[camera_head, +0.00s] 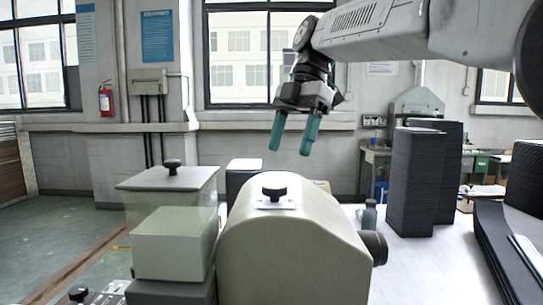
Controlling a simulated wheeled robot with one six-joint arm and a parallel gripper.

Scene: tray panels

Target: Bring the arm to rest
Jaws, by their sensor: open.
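My gripper (294,134) hangs at the upper middle of the head view, at the end of my arm (375,30), which reaches in from the right. Its two teal fingers point down and stand apart, with nothing between them. The gripper appears higher in the picture than the rounded beige housing (290,245) and its black knob (274,186). It touches nothing that I can see.
Left of the housing stand a pale box (175,245) and a grey-lidded container (168,179) with a black knob. Tall dark stacks (416,185) stand on the white table (415,270) at right. More dark stacked panels (500,250) fill the right edge.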

